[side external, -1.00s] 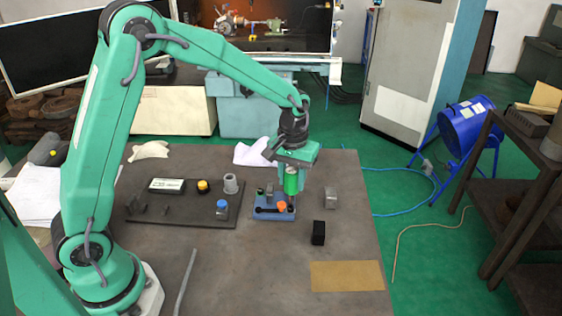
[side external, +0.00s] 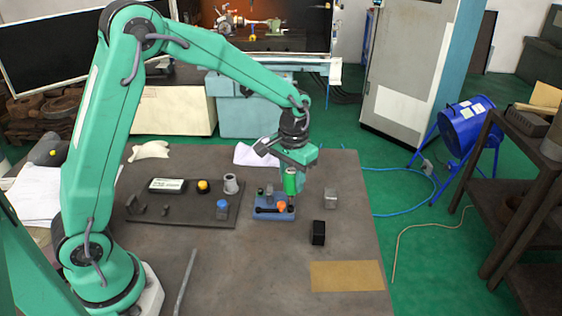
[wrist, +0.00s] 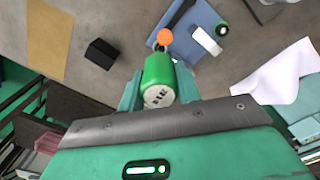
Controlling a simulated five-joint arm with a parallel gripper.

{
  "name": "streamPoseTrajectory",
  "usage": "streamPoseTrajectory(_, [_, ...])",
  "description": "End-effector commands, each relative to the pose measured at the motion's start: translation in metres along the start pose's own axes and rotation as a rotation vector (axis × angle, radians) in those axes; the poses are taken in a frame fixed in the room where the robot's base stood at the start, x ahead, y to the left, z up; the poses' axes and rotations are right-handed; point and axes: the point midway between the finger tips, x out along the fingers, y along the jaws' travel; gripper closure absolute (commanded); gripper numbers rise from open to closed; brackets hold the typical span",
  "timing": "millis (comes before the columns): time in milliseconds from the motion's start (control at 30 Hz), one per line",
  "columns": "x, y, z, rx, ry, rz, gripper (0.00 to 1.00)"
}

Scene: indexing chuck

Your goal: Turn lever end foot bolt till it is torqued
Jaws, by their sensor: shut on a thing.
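My gripper (side external: 291,176) is shut on a green cylindrical tool (side external: 291,184) with a pale, marked end cap. In the wrist view the tool (wrist: 158,80) sits between the two fingers. It stands roughly upright over the right end of the blue fixture (side external: 259,213), which also shows in the wrist view (wrist: 192,18). A dark lever (side external: 268,210) with an orange knob (side external: 281,206) lies along the fixture's front. The foot bolt and the tool's lower tip are hidden.
The front table is mostly clear.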

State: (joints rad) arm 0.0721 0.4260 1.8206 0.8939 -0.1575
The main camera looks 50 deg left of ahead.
Motion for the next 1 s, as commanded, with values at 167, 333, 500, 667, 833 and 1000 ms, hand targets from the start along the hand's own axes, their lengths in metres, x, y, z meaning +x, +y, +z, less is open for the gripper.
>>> streamPoseTrajectory(167, [0.0024,0.0000,0.0019,0.124,-0.007,-0.001,1.00])
streamPoseTrajectory(333, [0.0024,0.0002,0.0020,0.223,-0.008,0.000,1.00])
streamPoseTrajectory(500, [0.0025,0.0003,0.0020,0.246,-0.008,0.000,1.00])
streamPoseTrajectory(667, [0.0025,0.0003,0.0021,0.244,-0.008,0.000,1.00])
streamPoseTrajectory(833, [0.0026,0.0003,0.0021,0.271,-0.008,0.000,1.00])
streamPoseTrajectory(1000, [0.0026,0.0006,0.0023,0.372,-0.008,0.000,1.00])
